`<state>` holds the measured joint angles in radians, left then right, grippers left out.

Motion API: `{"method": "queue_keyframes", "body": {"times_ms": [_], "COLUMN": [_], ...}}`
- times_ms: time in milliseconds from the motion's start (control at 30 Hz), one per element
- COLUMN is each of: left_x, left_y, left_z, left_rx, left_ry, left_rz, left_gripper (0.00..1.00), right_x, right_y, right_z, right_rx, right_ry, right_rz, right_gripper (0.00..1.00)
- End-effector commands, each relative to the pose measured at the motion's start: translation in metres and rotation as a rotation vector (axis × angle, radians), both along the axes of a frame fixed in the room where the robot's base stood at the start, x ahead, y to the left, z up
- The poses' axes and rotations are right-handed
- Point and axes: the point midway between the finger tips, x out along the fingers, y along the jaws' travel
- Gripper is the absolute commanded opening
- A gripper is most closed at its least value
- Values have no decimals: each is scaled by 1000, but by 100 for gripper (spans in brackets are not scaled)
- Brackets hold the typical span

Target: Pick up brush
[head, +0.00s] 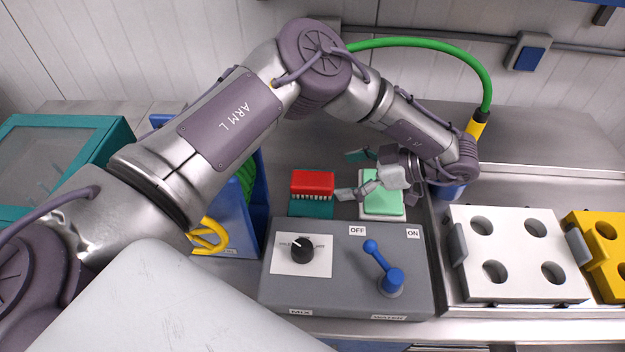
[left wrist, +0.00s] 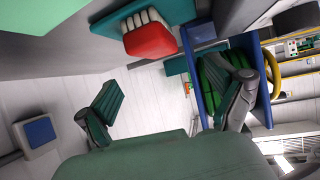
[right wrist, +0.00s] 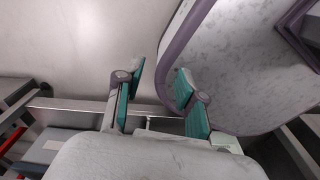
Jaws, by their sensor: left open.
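The brush (head: 312,182) has a red back and pale bristles. It sits at a teal pad or holder (head: 310,210) behind the grey control box. My left gripper (head: 352,175) is open and empty, just right of the brush, with its fingers pointing towards it. In the left wrist view the brush (left wrist: 150,40) shows at the top, apart from the open fingers (left wrist: 163,80). My right gripper (right wrist: 160,72) is open with nothing between its fingers; it is not visible in the head view.
The control box (head: 345,268) with a black knob and blue lever stands in front of the brush. A light green block (head: 383,205) lies to the right of the brush, a blue bin (head: 232,225) to the left. White (head: 520,285) and yellow (head: 585,235) holed trays are further right.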

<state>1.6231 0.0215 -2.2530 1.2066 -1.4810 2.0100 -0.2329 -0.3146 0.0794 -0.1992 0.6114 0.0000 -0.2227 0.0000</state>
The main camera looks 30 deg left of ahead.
Motion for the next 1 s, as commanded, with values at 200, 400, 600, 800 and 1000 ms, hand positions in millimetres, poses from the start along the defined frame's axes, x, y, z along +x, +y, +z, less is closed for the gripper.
{"method": "queue_keyframes", "body": {"times_ms": [200,400,600,800,1000], "left_x": [-5,-9,-13,-14,-13], "left_y": [19,39,61,64,64], "left_z": [-11,-20,-33,-37,-37], "left_rx": [0,-1,1,0,0], "left_ry": [1,4,1,0,0], "left_rz": [0,5,1,-1,-1], "left_gripper": [93,93,93,93,77], "right_x": [7,26,24,17,14], "right_y": [0,1,0,0,0], "right_z": [4,15,20,20,19], "right_rx": [0,4,2,2,0], "right_ry": [-11,-40,-37,-27,-21], "right_rz": [1,1,2,2,2], "right_gripper": [39,39,39,39,39]}}
